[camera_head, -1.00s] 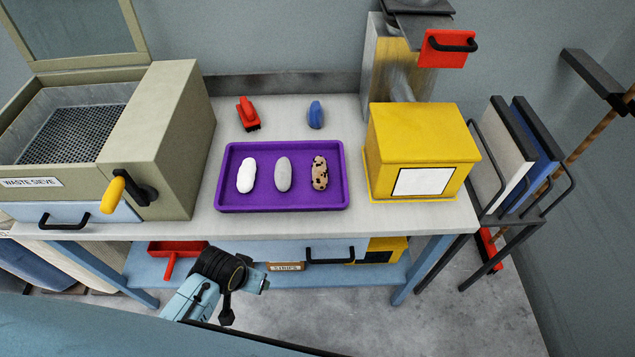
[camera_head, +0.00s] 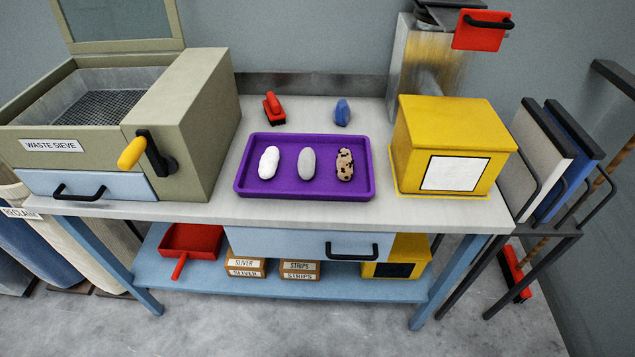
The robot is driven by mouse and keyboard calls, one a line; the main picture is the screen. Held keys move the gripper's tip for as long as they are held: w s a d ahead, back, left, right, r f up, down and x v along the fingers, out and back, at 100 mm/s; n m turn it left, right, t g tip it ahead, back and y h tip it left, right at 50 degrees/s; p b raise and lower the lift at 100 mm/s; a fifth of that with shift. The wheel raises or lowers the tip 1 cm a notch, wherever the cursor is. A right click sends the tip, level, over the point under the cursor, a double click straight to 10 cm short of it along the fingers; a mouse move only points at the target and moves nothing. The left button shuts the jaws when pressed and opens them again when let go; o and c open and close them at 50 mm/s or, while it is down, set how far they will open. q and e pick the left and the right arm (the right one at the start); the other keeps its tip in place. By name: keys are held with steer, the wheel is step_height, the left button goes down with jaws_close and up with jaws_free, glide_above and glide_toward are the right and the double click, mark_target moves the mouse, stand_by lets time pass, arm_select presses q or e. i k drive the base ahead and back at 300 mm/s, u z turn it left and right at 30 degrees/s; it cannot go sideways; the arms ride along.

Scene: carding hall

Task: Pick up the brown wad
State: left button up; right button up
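The brown wad (camera_head: 344,164) is tan with dark specks and lies upright-long at the right end of the purple tray (camera_head: 306,192). A grey wad (camera_head: 307,163) lies in the middle of the tray, and a white wad (camera_head: 268,162) lies at its left. The three lie side by side, apart from one another. The tray rests on the pale bench top. Neither of my grippers shows in the head view.
The waste sieve (camera_head: 190,120) with its yellow-handled crank stands left of the tray, a yellow box (camera_head: 455,120) right. A red brush (camera_head: 273,108) and a blue object (camera_head: 342,112) lie behind. A drawer (camera_head: 290,243) hangs below. Bare bench top (camera_head: 310,212) shows in front of the tray.

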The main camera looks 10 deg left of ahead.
mark_target(344, 161)
steer(key=u, duration=0.4)
steer(key=k, duration=0.95)
steer(key=u, duration=1.15)
steer(key=i, duration=1.05)
steer(key=z, duration=0.6)
steer(key=i, duration=0.95)
steer(key=z, duration=0.9)
